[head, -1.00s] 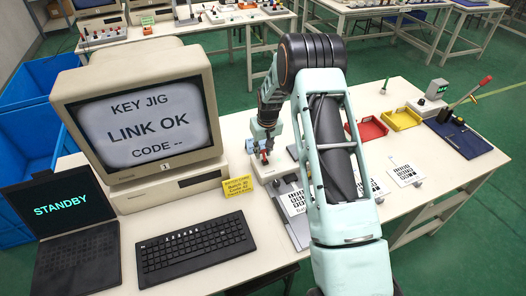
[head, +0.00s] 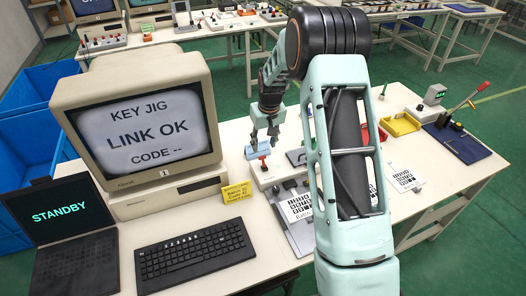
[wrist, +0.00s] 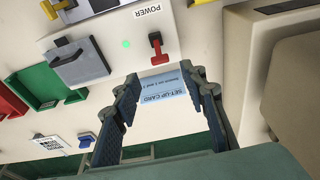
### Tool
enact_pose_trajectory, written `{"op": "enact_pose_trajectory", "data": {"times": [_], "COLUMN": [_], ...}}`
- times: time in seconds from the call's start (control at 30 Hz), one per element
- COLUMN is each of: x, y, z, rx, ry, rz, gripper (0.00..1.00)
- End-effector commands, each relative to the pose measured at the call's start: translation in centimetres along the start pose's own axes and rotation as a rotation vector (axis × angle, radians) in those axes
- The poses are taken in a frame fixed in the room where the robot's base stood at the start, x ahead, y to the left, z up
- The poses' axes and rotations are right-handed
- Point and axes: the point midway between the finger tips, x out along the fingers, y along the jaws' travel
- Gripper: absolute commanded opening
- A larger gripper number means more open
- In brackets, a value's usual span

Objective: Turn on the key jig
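The key jig is a pale box (head: 266,174) right of the monitor, partly hidden by my arm. In the wrist view its panel (wrist: 203,20) shows a POWER label, a lit green lamp (wrist: 127,44) and a red lever switch (wrist: 155,46); the red lever also shows in the head view (head: 263,158). I cannot tell which lever position means on. My gripper (head: 264,143) is open and empty, above the jig by the lever. In the wrist view its fingers (wrist: 165,75) frame the card, not closed on it.
The monitor (head: 145,125) reads KEY JIG, LINK OK, CODE --. A laptop (head: 62,225) reads STANDBY. A yellow tray (head: 400,124) and a blue mat (head: 465,143) are at right.

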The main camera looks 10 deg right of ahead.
Motion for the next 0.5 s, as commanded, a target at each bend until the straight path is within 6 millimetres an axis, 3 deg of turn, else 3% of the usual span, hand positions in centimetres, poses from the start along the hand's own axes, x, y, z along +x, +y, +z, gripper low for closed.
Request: {"op": "enact_pose_trajectory", "data": {"times": [0.2, 0.5], "x": [-2.6, -3.0], "y": [0.0, 0.0], "z": [0.0, 0.0], "rx": [0.000, 0.000], "ry": [0.001, -0.001], "rz": [0.000, -0.001], "gripper": [0.39, 0.39]}}
